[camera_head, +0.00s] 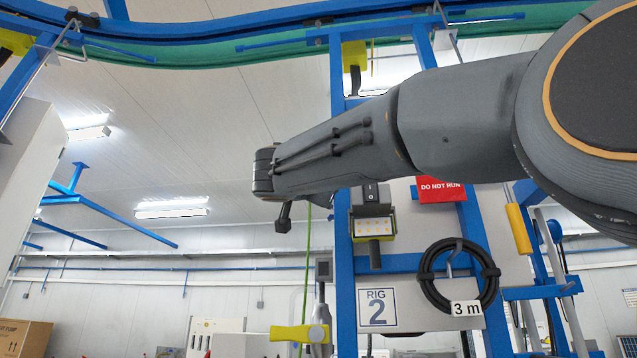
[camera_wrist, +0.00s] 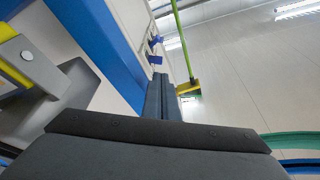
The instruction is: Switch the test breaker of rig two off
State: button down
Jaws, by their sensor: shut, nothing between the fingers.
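The rig two sign (camera_head: 377,307) hangs on a blue upright frame in the head view. Above it, a small black switch box (camera_head: 371,193) with a light mark sits partly behind my arm. It may be the test breaker, but its lever position is too small to tell. In the wrist view my gripper (camera_wrist: 164,88) is shut and empty, its dark fingers together and pointing up past the blue post. No breaker is clearly visible in the wrist view.
A red "DO NOT RUN" sign (camera_head: 441,189) and a coiled black hose (camera_head: 425,283) hang to the right. In the wrist view, a blue post (camera_wrist: 95,45) stands close left of the fingers; a green cord (camera_wrist: 182,40) is beyond.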

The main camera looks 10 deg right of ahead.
jog(key=p+x, duration=0.2)
jog(key=x, duration=0.2)
jog(key=shift+w+d, duration=0.15)
jog(key=shift+w, duration=0.05)
jog(key=shift+w+d, duration=0.1)
jog(key=shift+f+n+b, duration=0.1)
jog(key=shift+n+b, duration=0.2)
